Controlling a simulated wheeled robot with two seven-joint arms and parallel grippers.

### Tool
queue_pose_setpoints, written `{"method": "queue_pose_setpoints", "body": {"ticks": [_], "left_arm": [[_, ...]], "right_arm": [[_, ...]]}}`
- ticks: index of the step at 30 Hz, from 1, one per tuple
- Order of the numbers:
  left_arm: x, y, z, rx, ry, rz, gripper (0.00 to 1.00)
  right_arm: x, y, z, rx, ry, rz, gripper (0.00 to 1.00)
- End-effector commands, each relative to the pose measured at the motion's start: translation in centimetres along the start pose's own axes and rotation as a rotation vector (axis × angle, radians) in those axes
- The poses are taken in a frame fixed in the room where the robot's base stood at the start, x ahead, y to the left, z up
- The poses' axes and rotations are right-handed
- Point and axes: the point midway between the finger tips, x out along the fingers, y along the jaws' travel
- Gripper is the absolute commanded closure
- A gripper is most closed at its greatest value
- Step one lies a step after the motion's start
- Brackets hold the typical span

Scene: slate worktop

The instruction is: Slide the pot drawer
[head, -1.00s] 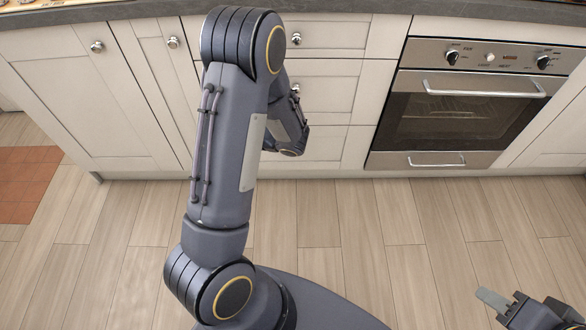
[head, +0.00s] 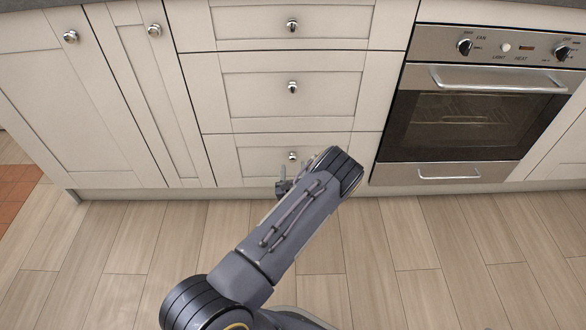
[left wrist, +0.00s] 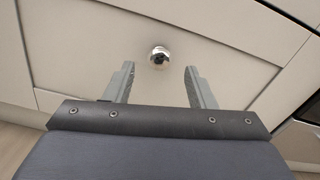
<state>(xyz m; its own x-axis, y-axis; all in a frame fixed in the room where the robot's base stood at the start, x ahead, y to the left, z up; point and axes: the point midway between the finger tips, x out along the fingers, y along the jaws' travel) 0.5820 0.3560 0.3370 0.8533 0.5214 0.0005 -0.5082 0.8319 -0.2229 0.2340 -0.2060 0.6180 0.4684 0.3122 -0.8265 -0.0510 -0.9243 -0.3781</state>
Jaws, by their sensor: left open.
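A stack of three cream drawers stands left of the oven; which one is the pot drawer is not marked. The bottom drawer (head: 240,158) has a small round metal knob (head: 292,156). My left gripper (head: 283,186) is low in front of this bottom drawer, partly hidden by my forearm. In the left wrist view, my left gripper (left wrist: 159,68) is open and empty, pointing at a drawer front (left wrist: 90,50). A knob (left wrist: 158,57) shows between and just beyond its fingertips, not gripped. The drawers look closed. My right gripper is not in view.
The middle drawer (head: 330,92) and top drawer (head: 340,20) sit above, each with a knob. Cabinet doors (head: 50,110) are at the left. The oven (head: 455,115), with a bar handle, is at the right. The wooden floor (head: 440,250) in front is clear.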

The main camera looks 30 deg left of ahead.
Motion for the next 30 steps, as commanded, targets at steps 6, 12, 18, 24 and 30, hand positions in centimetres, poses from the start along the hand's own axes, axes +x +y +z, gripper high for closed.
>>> {"method": "queue_pose_setpoints", "body": {"ticks": [6,12,18,24,30], "left_arm": [[2.3,0.1,-0.1,0.0,-0.001,0.002,0.5],[2.6,0.1,0.0,0.001,0.0,0.002,0.5],[2.6,0.1,0.0,0.001,0.0,0.002,0.62],[2.6,0.1,0.0,0.001,0.0,0.002,0.88],[2.5,0.1,0.0,0.001,0.0,0.002,1.0]], "right_arm": [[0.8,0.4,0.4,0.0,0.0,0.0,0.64],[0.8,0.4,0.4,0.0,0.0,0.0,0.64],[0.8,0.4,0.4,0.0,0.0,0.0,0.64],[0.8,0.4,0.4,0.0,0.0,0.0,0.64],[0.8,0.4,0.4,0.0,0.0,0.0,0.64]]}}
